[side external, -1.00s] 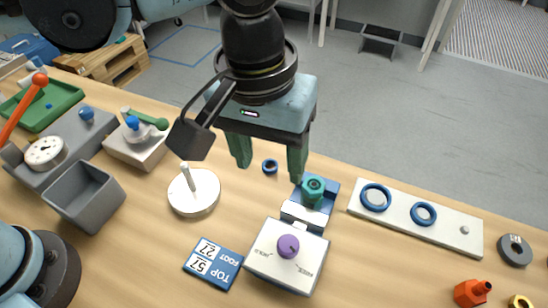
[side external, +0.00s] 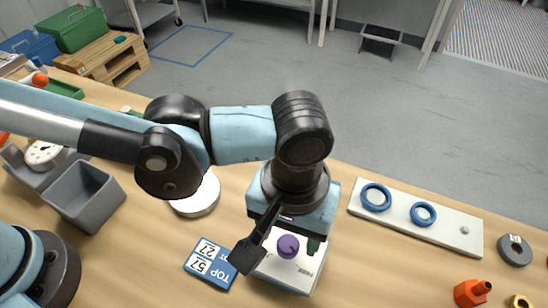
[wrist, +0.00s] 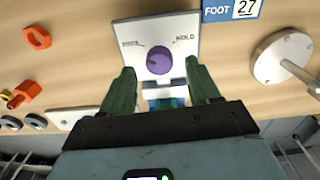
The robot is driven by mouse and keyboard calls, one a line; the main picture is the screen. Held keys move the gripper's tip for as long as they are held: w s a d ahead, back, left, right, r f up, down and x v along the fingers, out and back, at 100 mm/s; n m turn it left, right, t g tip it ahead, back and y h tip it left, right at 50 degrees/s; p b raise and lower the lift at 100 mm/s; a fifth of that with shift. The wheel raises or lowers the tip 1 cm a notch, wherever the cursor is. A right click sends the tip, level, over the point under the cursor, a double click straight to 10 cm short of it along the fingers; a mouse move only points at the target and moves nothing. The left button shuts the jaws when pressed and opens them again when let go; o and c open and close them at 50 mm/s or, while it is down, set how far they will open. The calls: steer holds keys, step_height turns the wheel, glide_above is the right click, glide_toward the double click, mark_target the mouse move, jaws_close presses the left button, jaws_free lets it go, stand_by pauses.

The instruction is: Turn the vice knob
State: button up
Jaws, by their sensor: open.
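The vice knob is a purple round knob (side external: 288,246) on a white panel with printed labels (side external: 300,275). The knob also shows in the wrist view (wrist: 159,61), with a dark mark on its face, and the panel (wrist: 184,30) around it. My gripper (wrist: 159,82) is open and empty, its two green fingers apart, with the knob lying between and just beyond the fingertips in that view. In the side view my gripper stands over the vice, and its body hides most of the vice behind the panel. I cannot tell whether a finger touches the knob.
A blue-and-white number card (side external: 212,264) lies left of the panel. A white disc with a post (wrist: 282,58) stands nearby. A white strip with blue rings (side external: 445,228) is at right. An orange fitting (side external: 472,292) and grey ring (side external: 515,250) lie further right.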

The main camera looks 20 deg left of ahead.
mark_target(288, 245)
steer(key=shift+f, duration=1.1)
steer(key=shift+c, duration=0.4)
steer(key=c, duration=1)
